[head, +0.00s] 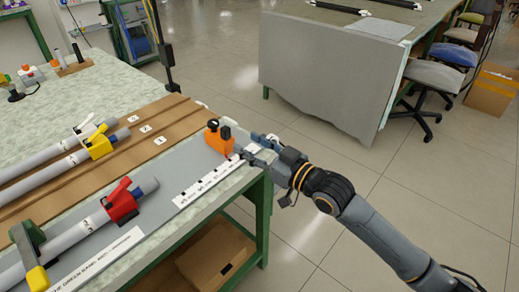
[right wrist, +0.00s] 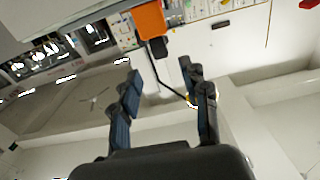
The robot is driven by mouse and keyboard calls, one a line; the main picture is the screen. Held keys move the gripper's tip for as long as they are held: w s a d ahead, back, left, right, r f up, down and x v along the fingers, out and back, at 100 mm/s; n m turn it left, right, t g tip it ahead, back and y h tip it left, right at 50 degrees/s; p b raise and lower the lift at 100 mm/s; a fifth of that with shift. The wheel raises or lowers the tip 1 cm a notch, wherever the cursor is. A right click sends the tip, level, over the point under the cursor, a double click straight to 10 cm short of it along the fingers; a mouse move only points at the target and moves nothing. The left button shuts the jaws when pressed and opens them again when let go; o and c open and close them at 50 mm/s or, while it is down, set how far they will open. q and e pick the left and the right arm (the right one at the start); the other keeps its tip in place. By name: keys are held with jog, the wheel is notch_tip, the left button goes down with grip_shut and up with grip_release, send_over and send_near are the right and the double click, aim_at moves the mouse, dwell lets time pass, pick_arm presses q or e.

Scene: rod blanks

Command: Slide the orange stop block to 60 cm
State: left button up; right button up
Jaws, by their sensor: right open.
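The orange stop block (head: 216,141) with a black knob stands at the far right end of the grey bench strip, beside the white printed scale (head: 205,183). The scale's figures are too small to read. My right gripper (head: 252,145) is open just right of the block, near the bench edge. In the right wrist view the orange block (right wrist: 150,21) is at the top, beyond the spread fingertips (right wrist: 160,70), and nothing is between them. Whether a finger touches the block cannot be told. My left gripper is not in view.
Grey rods with a red clamp (head: 121,203), a yellow clamp (head: 99,146) and a white clamp (head: 91,128) lie left of the block. A cardboard box (head: 216,252) sits under the bench.

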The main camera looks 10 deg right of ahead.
jog(key=v, duration=0.2)
jog(key=shift+s+d, duration=0.2)
jog(key=shift+s, duration=0.15)
